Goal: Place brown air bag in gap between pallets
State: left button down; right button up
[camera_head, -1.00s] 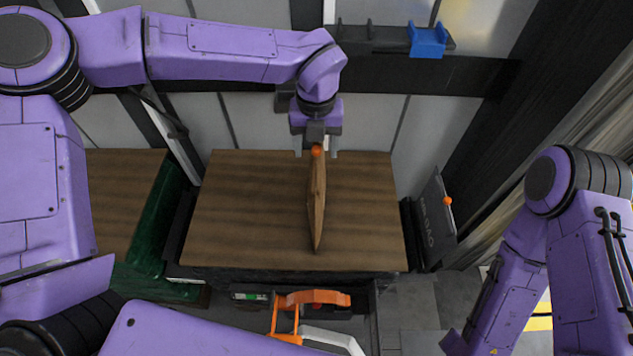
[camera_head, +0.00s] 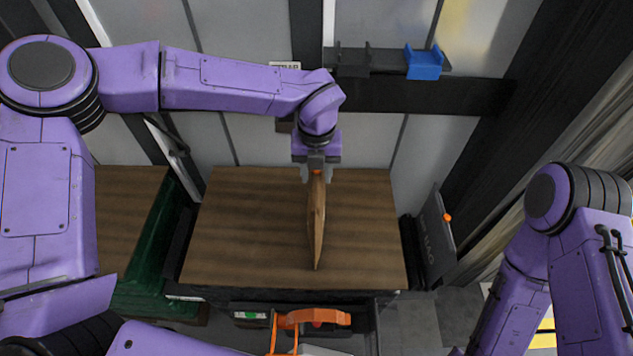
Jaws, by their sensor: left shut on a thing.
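The brown air bag (camera_head: 316,225) shows as a thin, nearly edge-on upright shape with an orange fitting at its top. My left gripper (camera_head: 318,176) is shut on the top of the bag, with a finger on either side. The bag shows in front of a brown wood-grained top (camera_head: 240,225); I cannot tell if it touches it. A green-sided load with a brown top (camera_head: 125,215) stands to the left. A dark narrow gap (camera_head: 180,240) separates the two. My right arm is at the lower right; its gripper is out of view.
A grey panel with lettering (camera_head: 436,235) and an orange knob stands right of the wooden top. An orange handle (camera_head: 315,318) is at the front. A dark wall rack with a blue holder (camera_head: 424,62) is behind. Grey floor shows at the lower right.

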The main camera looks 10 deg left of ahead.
pick_arm(q)
notch_tip(320, 180, up, 3)
jog(key=shift+f+b, duration=0.15)
jog(key=shift+b, duration=0.15)
jog(key=s+d+r+b, duration=0.5)
jog(key=s+r, duration=0.5)
jog(key=s, duration=0.2)
jog(key=shift+s+d, duration=0.25)
jog(key=shift+d, duration=0.6)
